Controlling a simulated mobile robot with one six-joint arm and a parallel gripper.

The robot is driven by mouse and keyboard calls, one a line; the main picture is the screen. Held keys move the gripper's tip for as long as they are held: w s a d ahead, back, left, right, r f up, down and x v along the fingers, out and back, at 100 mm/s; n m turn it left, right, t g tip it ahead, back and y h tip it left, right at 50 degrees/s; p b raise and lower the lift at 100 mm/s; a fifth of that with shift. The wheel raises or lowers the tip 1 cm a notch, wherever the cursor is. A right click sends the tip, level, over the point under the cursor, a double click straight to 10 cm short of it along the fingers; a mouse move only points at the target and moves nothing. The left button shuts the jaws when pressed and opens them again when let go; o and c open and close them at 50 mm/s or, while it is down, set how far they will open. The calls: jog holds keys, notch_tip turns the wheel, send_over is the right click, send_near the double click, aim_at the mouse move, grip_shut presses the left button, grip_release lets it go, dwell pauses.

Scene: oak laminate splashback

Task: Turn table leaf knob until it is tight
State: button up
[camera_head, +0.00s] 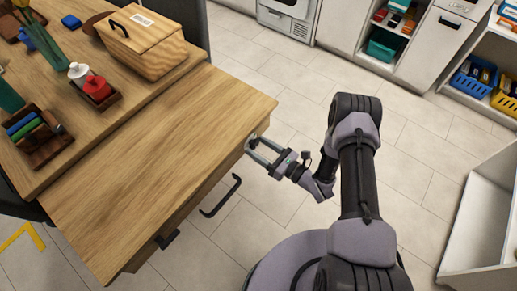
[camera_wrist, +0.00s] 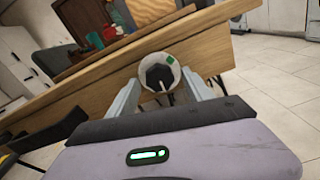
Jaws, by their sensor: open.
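The table leaf knob (camera_wrist: 154,79) is dark, with a pale pointer line aimed downward and slightly right in the wrist view. It sits on a round light-grey plate with a green mark at its upper right. The plate is on the edge of the wooden table leaf (camera_head: 165,150). My gripper (camera_head: 258,152) is open at the leaf's right edge, its fingers pointing at the knob. In the wrist view my gripper (camera_wrist: 161,84) has one finger on each side of the knob. I cannot tell whether either finger touches it.
A black drawer handle (camera_head: 221,196) sticks out below the leaf's edge, near my gripper. The leaf top and nearby tiled floor are clear.

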jog(key=shift+w+a, duration=0.15)
jog(key=shift+c, duration=0.5)
grip_shut()
